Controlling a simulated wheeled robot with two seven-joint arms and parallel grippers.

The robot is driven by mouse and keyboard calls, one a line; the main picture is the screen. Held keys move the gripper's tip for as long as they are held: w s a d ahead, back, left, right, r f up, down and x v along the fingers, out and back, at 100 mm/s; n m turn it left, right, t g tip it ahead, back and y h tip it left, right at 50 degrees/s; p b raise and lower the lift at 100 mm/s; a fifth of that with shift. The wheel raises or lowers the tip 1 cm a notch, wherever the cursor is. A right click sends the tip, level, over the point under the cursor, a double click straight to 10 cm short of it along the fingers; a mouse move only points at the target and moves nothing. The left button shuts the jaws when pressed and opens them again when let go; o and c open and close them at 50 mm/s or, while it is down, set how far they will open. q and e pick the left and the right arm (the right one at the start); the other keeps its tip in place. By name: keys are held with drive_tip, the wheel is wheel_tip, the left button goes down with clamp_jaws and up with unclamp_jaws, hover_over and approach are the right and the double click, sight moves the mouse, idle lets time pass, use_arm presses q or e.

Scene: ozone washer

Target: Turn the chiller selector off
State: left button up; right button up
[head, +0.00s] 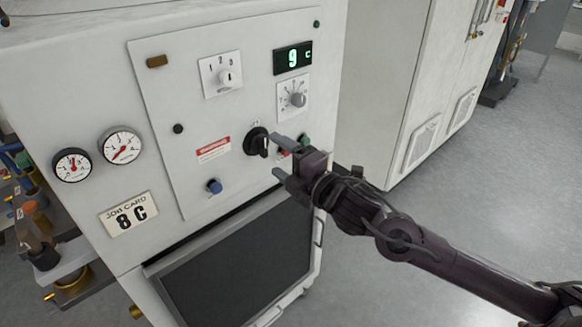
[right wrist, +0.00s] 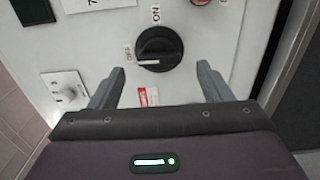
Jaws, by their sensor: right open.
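A black rotary selector knob (head: 257,141) sits on the white control panel (head: 165,100), low and right of its middle. In the right wrist view the knob (right wrist: 160,48) has an OFF mark at its left and an ON mark above it. My right gripper (head: 276,154) is open and empty, just in front of the knob. In the right wrist view its fingers (right wrist: 157,75) stand apart on either side, below the knob, with no clear contact. My left gripper is not in view.
A 1-2-3 selector (head: 227,76), a display reading 9 C (head: 293,58) and a small dial (head: 293,97) are above the knob. A blue button (head: 214,186) is lower left. Two gauges (head: 121,146) are further left. A dark screen-like panel (head: 240,265) slopes out below.

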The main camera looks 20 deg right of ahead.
drive_tip(key=shift+b+v, duration=0.3)
drive_tip(key=shift+v, duration=1.8)
